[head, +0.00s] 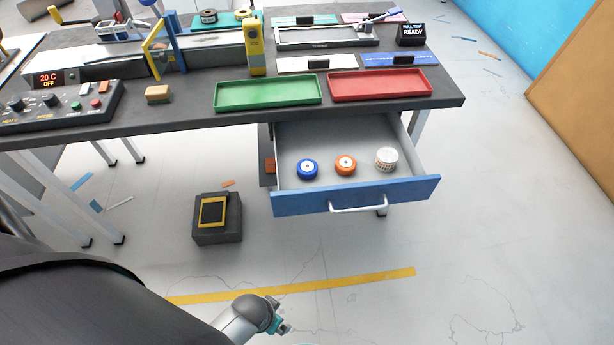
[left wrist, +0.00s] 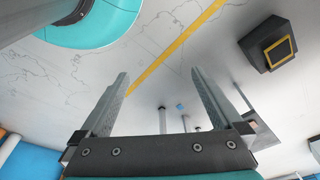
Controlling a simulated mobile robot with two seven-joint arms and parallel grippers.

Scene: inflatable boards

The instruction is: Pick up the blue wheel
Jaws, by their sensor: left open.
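The blue wheel (head: 307,169) lies in the open drawer (head: 356,196), at the left of a row with an orange wheel (head: 345,165) and a white patterned roll (head: 386,158). The three stand apart from one another. My left gripper (left wrist: 159,73) is open in the left wrist view, with nothing between its fingers and the floor beyond them. I cannot make out the blue wheel in that view. In the head view, part of my arm shows at the bottom, well in front of the drawer; its fingers are not clear there. My right gripper is not in view.
The desk above the drawer holds a green tray (head: 268,92), a red tray (head: 380,85) and a control panel (head: 58,105). A dark box with a yellow-framed top (head: 216,218) stands on the floor left of the drawer. The floor in front is mostly clear.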

